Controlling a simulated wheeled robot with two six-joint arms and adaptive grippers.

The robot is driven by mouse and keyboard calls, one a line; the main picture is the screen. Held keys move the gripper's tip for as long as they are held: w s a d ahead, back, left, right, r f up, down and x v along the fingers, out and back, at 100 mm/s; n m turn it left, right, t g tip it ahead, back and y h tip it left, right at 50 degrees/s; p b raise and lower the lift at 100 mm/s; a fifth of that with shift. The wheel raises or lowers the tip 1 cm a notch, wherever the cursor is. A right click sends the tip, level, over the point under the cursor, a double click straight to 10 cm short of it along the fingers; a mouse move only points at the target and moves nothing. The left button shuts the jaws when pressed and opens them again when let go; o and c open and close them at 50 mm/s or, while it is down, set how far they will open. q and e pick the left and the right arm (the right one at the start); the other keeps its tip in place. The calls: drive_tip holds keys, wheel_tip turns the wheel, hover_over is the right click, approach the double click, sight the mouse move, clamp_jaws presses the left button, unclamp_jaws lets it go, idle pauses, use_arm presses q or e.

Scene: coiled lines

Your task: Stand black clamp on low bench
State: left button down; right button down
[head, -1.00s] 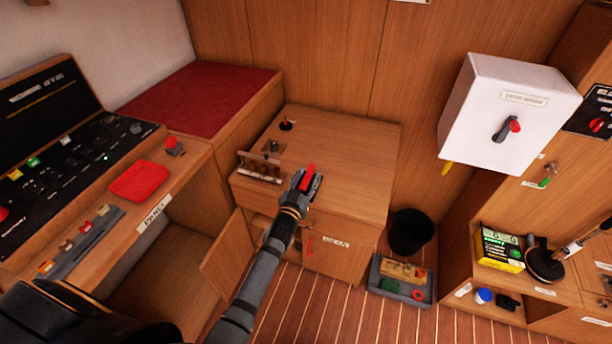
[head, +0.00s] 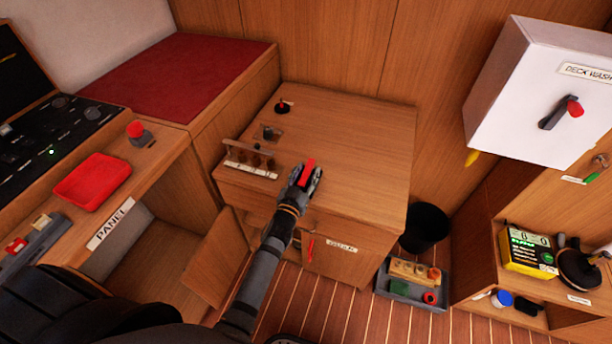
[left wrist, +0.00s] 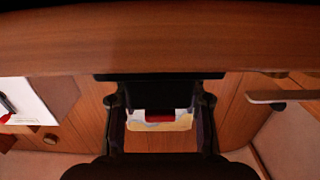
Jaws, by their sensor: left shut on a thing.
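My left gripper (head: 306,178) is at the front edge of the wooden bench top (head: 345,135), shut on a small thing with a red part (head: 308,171). In the left wrist view the gripper (left wrist: 160,115) has a red and whitish patch (left wrist: 158,118) between its fingers, under a dark bar. The fingers hide most of the held thing, and I cannot tell whether it is the black clamp. I cannot pick out a black clamp elsewhere with certainty. My right gripper is not in view.
A small rack (head: 250,160) stands left of the gripper, with a black, red-topped knob (head: 283,105) behind. The right of the top is clear. A cabinet door (head: 222,258) hangs open below. A black bin (head: 425,228) and grey tray (head: 412,290) stand right.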

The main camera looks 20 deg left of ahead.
use_arm(q)
drive_tip(key=shift+f, duration=0.1)
drive_tip(key=shift+s+d+r, duration=0.1)
drive_tip(key=shift+s+r, duration=0.05)
drive_tip(key=shift+r, duration=0.1)
drive_tip(key=shift+f, duration=0.15)
drive_tip(key=c, duration=0.9)
unclamp_jaws()
drive_tip(key=shift+f, duration=0.15)
drive_tip(key=shift+o, duration=0.7)
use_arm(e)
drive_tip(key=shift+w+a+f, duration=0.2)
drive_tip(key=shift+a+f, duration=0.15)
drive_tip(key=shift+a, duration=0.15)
